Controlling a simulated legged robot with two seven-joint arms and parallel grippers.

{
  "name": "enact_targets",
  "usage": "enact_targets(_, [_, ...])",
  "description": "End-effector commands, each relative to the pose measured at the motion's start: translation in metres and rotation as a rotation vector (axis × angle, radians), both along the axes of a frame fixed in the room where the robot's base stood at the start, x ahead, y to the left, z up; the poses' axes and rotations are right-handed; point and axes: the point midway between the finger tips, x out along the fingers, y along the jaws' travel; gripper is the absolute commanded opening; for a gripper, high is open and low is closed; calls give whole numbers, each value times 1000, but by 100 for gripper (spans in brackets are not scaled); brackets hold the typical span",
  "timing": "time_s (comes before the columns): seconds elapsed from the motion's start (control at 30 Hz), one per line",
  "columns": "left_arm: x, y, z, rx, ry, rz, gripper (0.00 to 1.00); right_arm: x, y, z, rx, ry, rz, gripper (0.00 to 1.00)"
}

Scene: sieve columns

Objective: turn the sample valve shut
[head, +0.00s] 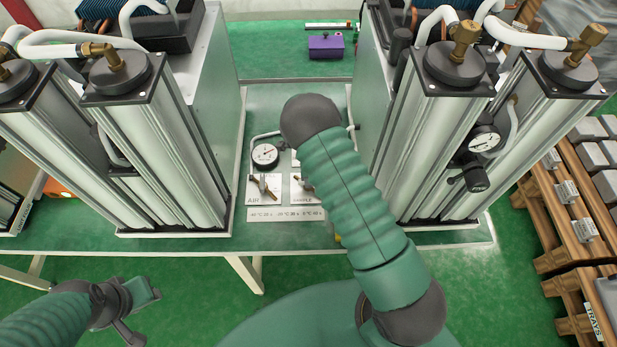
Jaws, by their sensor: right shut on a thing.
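The valve panel (285,214) stands on the bench between two column units. On its left side is a valve with a brown handle (264,187) above the label AIR. The sample valve (303,184) sits to its right, mostly covered by my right arm; only the left end of its handle shows, so its angle is hard to read. My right gripper (314,187) is at this valve, shut on it, with its fingers largely hidden behind the green forearm. My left gripper (142,311) is at the lower left, fingers apart, empty, away from the panel.
A round gauge (265,155) with thin tubing stands above the AIR valve. Tall column units (160,150) and (430,150) flank the panel closely. A purple box (326,46) lies behind on the green floor. Wooden pallets (560,215) with grey blocks stand at the right.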

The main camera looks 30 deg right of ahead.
Motion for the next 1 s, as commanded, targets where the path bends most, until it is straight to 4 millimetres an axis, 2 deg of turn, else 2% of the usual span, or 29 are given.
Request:
enact_targets(0.53, [0, 0, 1, 0, 0, 0, 36, 5, 0, 2, -1, -11, -28, 0])
enact_targets(0.57, [0, 0, 1, 0, 0, 0, 36, 5, 0, 2, -1, -11, -28, 16])
enact_targets(0.7, [0, 0, 1, 0, 0, 0, 36, 4, 0, 2, -1, -9, -27, 34])
enact_targets(0.73, [0, 0, 1, 0, 0, 0, 36, 3, 0, 2, -1, -8, -27, 36])
enact_targets(1.0, [0, 0, 1, 0, 0, 0, 36, 1, 0, 1, 0, -4, -26, 36])
